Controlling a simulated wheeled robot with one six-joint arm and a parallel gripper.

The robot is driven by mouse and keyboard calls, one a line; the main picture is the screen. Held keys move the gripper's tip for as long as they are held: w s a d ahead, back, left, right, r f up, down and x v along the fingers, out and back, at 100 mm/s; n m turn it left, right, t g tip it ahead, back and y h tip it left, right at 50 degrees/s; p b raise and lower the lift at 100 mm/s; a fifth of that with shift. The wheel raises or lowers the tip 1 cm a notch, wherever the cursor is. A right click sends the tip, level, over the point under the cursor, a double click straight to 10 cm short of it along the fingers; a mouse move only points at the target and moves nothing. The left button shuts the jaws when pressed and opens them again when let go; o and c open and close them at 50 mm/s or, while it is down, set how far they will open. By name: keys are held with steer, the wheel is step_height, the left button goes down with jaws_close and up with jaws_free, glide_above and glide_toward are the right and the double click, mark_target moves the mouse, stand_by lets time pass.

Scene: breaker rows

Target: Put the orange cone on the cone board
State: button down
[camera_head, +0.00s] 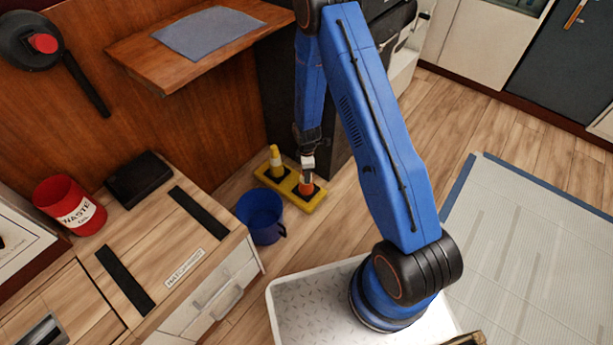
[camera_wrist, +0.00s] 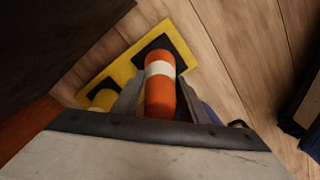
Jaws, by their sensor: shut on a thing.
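The orange cone (camera_wrist: 160,92) has a white band, and my gripper (camera_wrist: 158,100) is shut on it. In the head view the orange cone (camera_head: 306,184) is upright below my gripper (camera_head: 308,165), at the right dark square of the yellow cone board (camera_head: 301,203). The cone board also shows in the wrist view (camera_wrist: 122,72). I cannot tell whether the cone's base touches the board. A yellow cone (camera_head: 276,162) with a white band stands on the board's left square.
A blue bucket (camera_head: 261,215) stands on the floor just left of the board. A dark cabinet (camera_head: 330,115) rises behind it, and a wooden shelf (camera_head: 140,50) juts out at upper left. A workbench (camera_head: 165,235) with a red waste can (camera_head: 70,205) is at left.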

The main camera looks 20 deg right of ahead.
steer(key=shift+f, duration=1)
steer(key=c, duration=1.1)
jaws_free()
